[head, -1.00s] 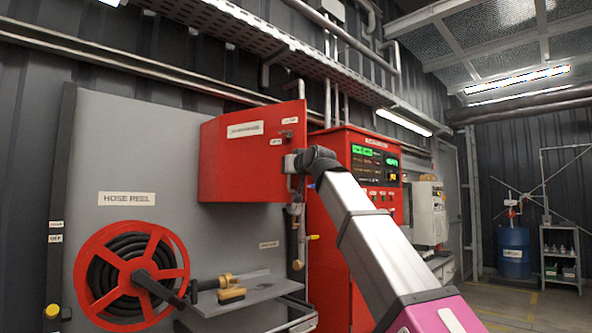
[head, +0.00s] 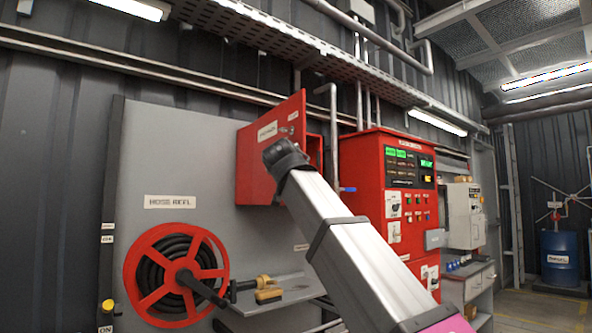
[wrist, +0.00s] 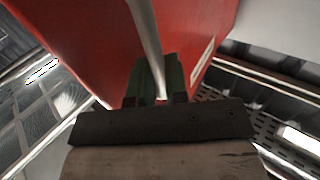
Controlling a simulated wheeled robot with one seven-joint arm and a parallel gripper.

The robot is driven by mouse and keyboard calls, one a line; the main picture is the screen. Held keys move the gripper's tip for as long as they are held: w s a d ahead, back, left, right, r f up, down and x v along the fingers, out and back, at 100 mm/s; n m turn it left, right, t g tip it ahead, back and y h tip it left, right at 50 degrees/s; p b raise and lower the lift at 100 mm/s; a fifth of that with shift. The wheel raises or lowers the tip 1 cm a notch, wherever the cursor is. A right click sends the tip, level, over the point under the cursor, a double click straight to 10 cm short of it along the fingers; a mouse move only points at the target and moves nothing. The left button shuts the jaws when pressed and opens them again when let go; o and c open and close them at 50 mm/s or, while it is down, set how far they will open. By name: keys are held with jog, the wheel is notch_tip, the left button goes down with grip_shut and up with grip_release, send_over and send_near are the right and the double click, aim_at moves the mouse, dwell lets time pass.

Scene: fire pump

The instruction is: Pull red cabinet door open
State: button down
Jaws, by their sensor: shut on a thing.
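The red cabinet door (head: 262,170) stands swung outward in the head view, its right edge away from the wall and toward me. Part of the red cabinet body (head: 316,150) shows behind that edge. In the wrist view the red door (wrist: 85,45) fills much of the picture, and a pale metal bar handle (wrist: 146,35) runs down between my fingers. My gripper (wrist: 158,82) is shut on this handle. In the head view my arm's dark end covers the handle and hides my fingers.
A red hose reel (head: 176,272) and a small grey shelf (head: 285,292) with a brass nozzle (head: 264,288) are below the door. A red control panel cabinet (head: 392,210) stands close on the right. Overhead pipes and a cable tray (head: 270,25) run above.

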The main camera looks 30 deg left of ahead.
jog(key=shift+s+a+r+t, duration=0.3)
jog(key=shift+s+a+r, duration=0.05)
jog(key=shift+a+r, duration=0.15)
jog(key=c, duration=1.2)
grip_release()
jog(key=shift+f, duration=0.1)
jog(key=v, duration=1)
jog(key=shift+s+f, duration=0.2)
jog(key=shift+s, duration=0.2)
jog(key=shift+d+h, duration=0.1)
jog(key=shift+h, duration=0.2)
